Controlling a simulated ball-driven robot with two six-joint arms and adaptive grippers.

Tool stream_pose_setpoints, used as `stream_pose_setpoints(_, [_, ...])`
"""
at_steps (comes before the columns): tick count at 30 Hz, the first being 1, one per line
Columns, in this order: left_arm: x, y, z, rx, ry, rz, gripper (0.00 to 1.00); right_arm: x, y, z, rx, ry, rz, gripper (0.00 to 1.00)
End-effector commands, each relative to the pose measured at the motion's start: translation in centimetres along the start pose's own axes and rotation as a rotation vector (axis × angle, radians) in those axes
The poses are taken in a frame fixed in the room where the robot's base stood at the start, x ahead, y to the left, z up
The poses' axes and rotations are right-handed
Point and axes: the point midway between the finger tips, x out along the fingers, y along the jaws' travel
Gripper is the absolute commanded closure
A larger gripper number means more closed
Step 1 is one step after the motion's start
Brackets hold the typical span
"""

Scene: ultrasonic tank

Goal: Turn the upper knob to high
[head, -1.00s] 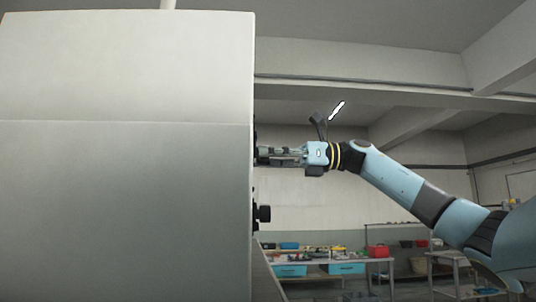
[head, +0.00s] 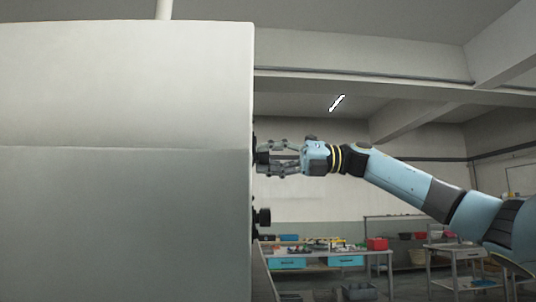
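A large pale grey tank (head: 125,215) fills the left of the head view, seen from its side. The upper knob (head: 263,157) is dark and sticks out from the tank's right-hand face, mostly covered by my gripper. My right gripper (head: 262,158) reaches in level from the right, one finger above the upper knob and one below. Its fingertips appear to lie against the knob's sides. The knob's pointer and markings are turned out of sight. A lower black knob (head: 263,216) sticks out below, clear of the gripper. My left gripper is out of view.
A workbench (head: 330,253) with blue drawers and a red box (head: 377,244) stands in the background, with another table (head: 462,252) to its right. The space right of the tank, around my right arm, is open.

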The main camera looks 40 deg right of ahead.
Motion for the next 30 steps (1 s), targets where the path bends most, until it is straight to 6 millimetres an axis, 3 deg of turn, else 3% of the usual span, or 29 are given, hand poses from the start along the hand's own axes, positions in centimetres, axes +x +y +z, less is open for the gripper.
stream_pose_setpoints(23, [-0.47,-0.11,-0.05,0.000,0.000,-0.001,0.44,-0.05,0.04,0.16,0.108,-0.007,0.000,1.00])
stream_pose_setpoints(24, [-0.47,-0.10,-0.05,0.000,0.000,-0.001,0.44,-0.05,0.04,0.16,0.107,-0.007,0.000,0.66])
stream_pose_setpoints(30, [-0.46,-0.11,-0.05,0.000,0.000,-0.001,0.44,-0.03,0.02,0.10,0.107,-0.005,0.000,0.45])
